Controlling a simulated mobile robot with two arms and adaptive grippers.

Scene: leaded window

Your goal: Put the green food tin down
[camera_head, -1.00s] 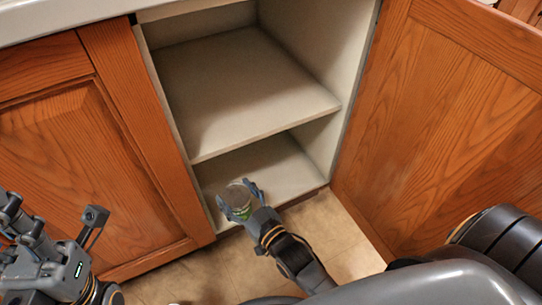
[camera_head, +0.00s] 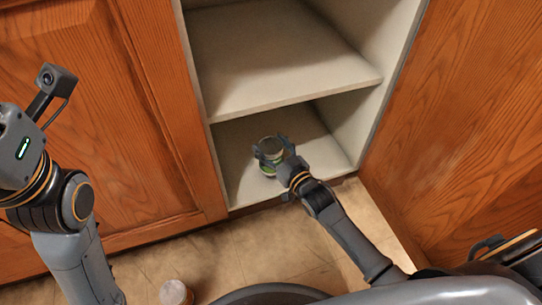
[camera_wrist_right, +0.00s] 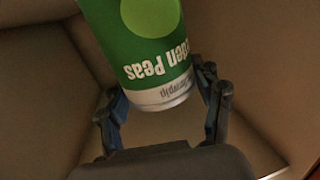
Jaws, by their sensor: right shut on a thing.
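The green food tin (camera_head: 270,160) is in my right gripper (camera_head: 271,149), over the cabinet's lower shelf (camera_head: 236,172) near its front. In the right wrist view the green tin (camera_wrist_right: 150,45) has a white lower band and "Peas" lettering, upside down in the picture. The fingers of my right gripper (camera_wrist_right: 160,95) stand on either side of it. I cannot tell whether the tin's base touches the shelf. My left arm comes in at the left, but its fingers are outside the picture.
The upper shelf (camera_head: 270,70) is empty and overhangs the lower compartment. An open wooden door (camera_head: 470,130) stands at the right, and a closed door (camera_head: 110,130) at the left. The lower shelf around the tin looks clear. A pale round object (camera_head: 174,292) is on the floor.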

